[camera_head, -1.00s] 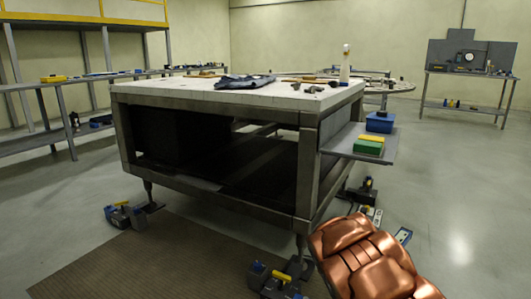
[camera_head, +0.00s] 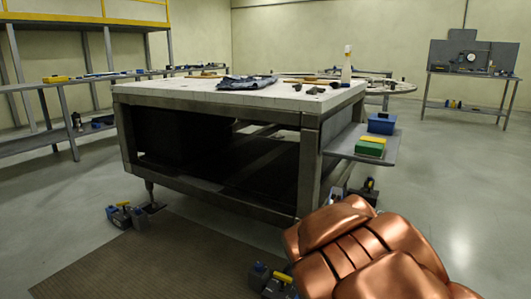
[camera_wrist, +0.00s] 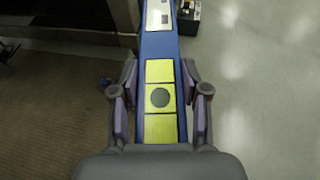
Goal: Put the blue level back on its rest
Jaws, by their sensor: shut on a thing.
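The blue level (camera_wrist: 158,45) is a long bar with yellow panels and a dark round spot, seen from above in the wrist view. It runs from my gripper toward the top edge of that view. My gripper (camera_wrist: 160,100) is shut on it, one finger on each side of the yellow part. The level is held over the floor. In the head view my copper-coloured arm hides the gripper and most or all of the level. I cannot make out the level's rest for certain.
A large metal-framed table (camera_head: 225,113) fills the middle. A grey side shelf (camera_head: 345,143) carries a blue box (camera_head: 381,123) and a green-yellow block (camera_head: 370,147). Blue-grey devices stand at the table's feet, one at left (camera_head: 126,216). Open floor (camera_head: 455,190) lies right.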

